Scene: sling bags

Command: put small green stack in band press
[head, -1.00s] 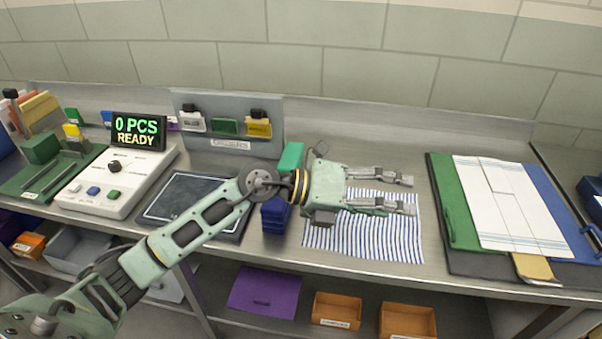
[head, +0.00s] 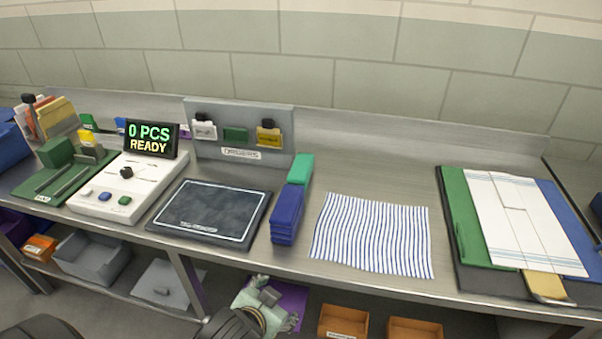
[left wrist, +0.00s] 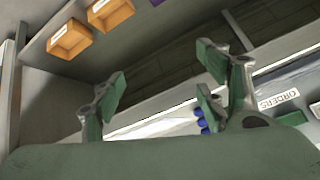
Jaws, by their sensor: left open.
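The small green stack (head: 301,168) lies on the bench just behind a taller blue stack (head: 287,213), left of the striped cloth. The green press-like fixture with rails (head: 62,172), which I take for the band press, is at the far left beside the white counter. My left gripper (head: 272,308) is low, at the bench's front edge, over the lower shelf and away from the green stack. In the left wrist view its fingers (left wrist: 160,82) are spread and empty. Part of the blue stack (left wrist: 200,122) shows behind one finger. My right gripper is not in view.
A white counter (head: 100,202) has a display reading 0 PCS READY. A dark pad (head: 208,212), a striped cloth (head: 372,234) and a folder with white sheets (head: 462,225) lie on the bench. An orders rack (head: 240,150) stands behind. Bare bench surrounds the cloth.

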